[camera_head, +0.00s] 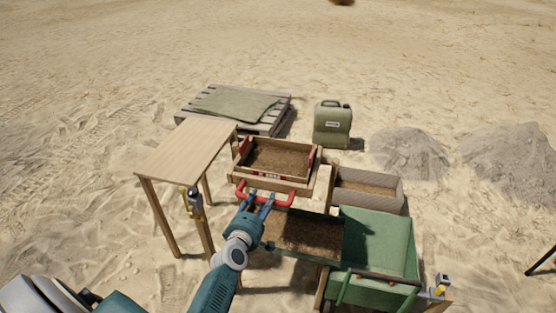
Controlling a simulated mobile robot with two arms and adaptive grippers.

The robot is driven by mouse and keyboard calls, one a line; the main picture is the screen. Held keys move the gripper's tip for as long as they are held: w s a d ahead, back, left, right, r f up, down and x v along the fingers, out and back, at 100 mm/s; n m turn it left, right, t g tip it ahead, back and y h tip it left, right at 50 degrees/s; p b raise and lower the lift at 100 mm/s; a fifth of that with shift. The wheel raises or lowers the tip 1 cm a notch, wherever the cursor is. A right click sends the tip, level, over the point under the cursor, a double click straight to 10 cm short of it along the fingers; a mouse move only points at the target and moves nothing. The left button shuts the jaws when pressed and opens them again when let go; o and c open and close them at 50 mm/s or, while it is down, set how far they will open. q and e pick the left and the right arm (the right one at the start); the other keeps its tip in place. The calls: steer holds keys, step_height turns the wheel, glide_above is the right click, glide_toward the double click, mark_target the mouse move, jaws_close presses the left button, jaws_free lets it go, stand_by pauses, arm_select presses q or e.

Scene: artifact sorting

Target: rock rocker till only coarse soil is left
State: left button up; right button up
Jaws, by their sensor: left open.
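The rocker is a wooden sieve box (240,168) with red parts at its sides and a red bar handle (284,203) on its near side. Brown soil (280,157) lies in it; how coarse it is cannot be told at this size. My left gripper (261,197) is open, its blue fingers at the red handle. Whether they touch the bar or stand around it cannot be told. Below the rocker, brown soil (310,231) lies in a bin partly hidden by my left arm. My right gripper is not in view.
A wooden table (188,148) stands at the left. A green wheelbarrow (380,240) stands at the right, near a grey soil box (395,200). A pallet with a cloth (235,103), a green canister (333,124) and sand piles (412,152) lie behind. Open sand surrounds them.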

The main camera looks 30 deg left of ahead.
arm_select(q)
steer(key=v, duration=0.2)
steer(key=p+v, duration=0.1)
steer(key=v, duration=0.1)
steer(key=shift+s+r+p, duration=0.3)
steer(key=shift+p+v, duration=0.3)
steer(key=shift+v, duration=0.85)
steer(key=s+d+f+m+g+h+b, duration=0.15)
steer(key=s+d+f+m, duration=0.3)
steer(key=f, duration=0.55)
steer(key=s+d+f+m+g+h+b, duration=0.1)
steer(key=s+d+f+m+g, duration=0.2)
steer(key=s+f, duration=0.55)
steer(key=s+d+f+m+g+h+b, duration=0.1)
steer(key=s+d+f+m+g, duration=0.2)
steer(key=f, duration=1)
steer(key=s+d+f+m+g, duration=0.1)
steer(key=s+f+m, duration=0.3)
steer(key=s, duration=0.6)
steer(key=s+f+m+g+b, duration=0.1)
steer(key=s+f+m+g, duration=0.2)
steer(key=s+f, duration=0.4)
steer(key=s+d+f+m+g+b, duration=0.1)
steer(key=s+f+m, duration=0.4)
steer(key=s, duration=1)
steer(key=shift+d+f+m+g, duration=0.35)
steer(key=shift+f+g, duration=0.05)
steer(key=shift+g, duration=0.45)
